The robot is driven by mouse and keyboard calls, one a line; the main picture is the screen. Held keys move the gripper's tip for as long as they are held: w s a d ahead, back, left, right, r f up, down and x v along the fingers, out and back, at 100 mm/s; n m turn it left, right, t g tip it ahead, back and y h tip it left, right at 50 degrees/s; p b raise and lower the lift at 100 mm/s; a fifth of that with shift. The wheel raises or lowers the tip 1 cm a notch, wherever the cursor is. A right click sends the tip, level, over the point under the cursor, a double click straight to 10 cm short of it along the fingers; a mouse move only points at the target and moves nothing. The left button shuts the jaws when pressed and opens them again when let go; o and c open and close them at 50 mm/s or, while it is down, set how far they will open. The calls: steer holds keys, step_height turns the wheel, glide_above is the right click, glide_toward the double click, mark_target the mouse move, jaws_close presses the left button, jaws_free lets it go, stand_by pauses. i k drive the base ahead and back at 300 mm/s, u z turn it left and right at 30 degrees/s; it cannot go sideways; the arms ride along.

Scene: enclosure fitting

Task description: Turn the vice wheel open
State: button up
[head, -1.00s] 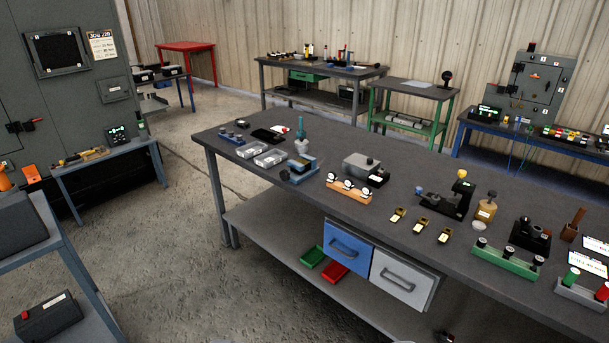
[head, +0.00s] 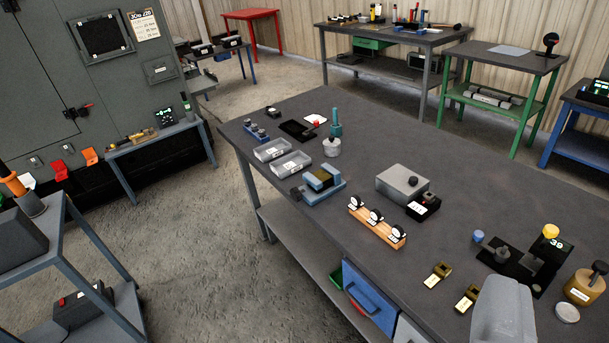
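The blue vice (head: 322,183) stands near the front left edge of the large dark workbench (head: 300,235). How far the jaws are apart is too small to tell. A pale grey rounded part, seemingly of my own arm, rises at the bottom right over the bench, well away from the vice. No gripper fingertips show.
Two grey trays (head: 273,150) lie behind the vice, with a teal-topped bottle (head: 335,131) nearby. A grey box (head: 402,184) and a wooden block with white dials (head: 377,222) stand to its right. Concrete floor (head: 200,230) is open left of the bench.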

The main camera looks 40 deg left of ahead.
mark_target(295, 192)
steer(key=u, duration=0.35)
steer(key=i, duration=0.85)
steer(key=u, duration=0.6)
